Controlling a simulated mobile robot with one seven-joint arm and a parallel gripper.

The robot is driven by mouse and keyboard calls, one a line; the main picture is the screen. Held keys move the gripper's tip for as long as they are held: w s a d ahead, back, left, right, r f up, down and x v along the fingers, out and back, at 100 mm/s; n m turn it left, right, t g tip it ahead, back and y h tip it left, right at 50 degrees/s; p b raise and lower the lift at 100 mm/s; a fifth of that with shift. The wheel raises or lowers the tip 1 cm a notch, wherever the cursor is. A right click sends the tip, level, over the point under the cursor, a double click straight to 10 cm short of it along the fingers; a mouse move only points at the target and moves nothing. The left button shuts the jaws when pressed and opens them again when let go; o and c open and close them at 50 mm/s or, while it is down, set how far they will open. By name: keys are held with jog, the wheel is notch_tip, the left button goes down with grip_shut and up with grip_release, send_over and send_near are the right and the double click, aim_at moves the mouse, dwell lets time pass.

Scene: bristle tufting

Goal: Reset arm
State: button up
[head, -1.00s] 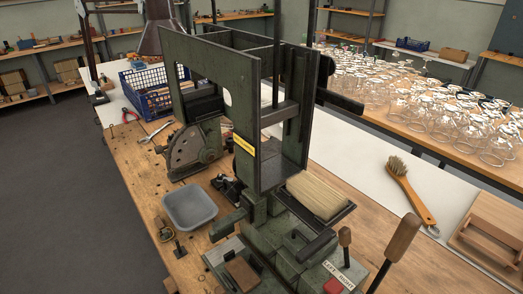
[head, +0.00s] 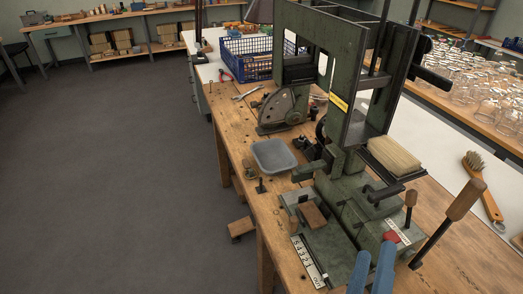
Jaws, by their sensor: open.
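Two blue prongs at the bottom edge of the head view look like the fingers of my gripper (head: 374,256). They stand a little apart, with nothing seen held between them. The rest of my arm is out of view. The gripper is in front of the green tufting machine (head: 352,95), near its red knob (head: 391,237). A wooden-handled lever (head: 463,200) leans up at the machine's right, and a smaller one (head: 410,198) stands beside it. A pale bristle block (head: 395,155) rests on the machine's side plate.
A grey tray (head: 273,157) sits on the wooden bench (head: 233,125) left of the machine. A blue crate (head: 247,58) is behind. A brush (head: 483,187) lies on the white surface at right, before many glasses (head: 465,75). The floor (head: 110,180) at left is clear.

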jog(key=w+a+r+m+t+p, duration=0.1)
jog(key=w+a+r+m, duration=0.15)
jog(key=r, duration=0.45)
jog(key=w+a+r+m+t+p, duration=0.1)
jog(key=w+r+m+t, duration=0.15)
jog(key=r, duration=0.55)
jog(key=w+a+r+m+t, duration=0.1)
jog(key=r+m, duration=0.2)
jog(key=r, duration=0.4)
jog(key=s+a+r+t+y, duration=0.1)
jog(key=a+r+y, duration=0.2)
jog(key=r, duration=0.3)
jog(key=s+a+r+t+y+p, duration=0.1)
jog(key=a+r+t+y, duration=0.1)
jog(key=r, duration=0.5)
jog(key=s+a+r+t+y+p, duration=0.1)
jog(key=a+r+t+y, duration=0.1)
jog(key=a+r, duration=0.3)
notch_tip(320, 180, up, 2)
jog(key=shift+s+r+m+y, duration=0.1)
jog(key=shift+s+m+y, duration=0.25)
jog(key=shift+y, duration=0.55)
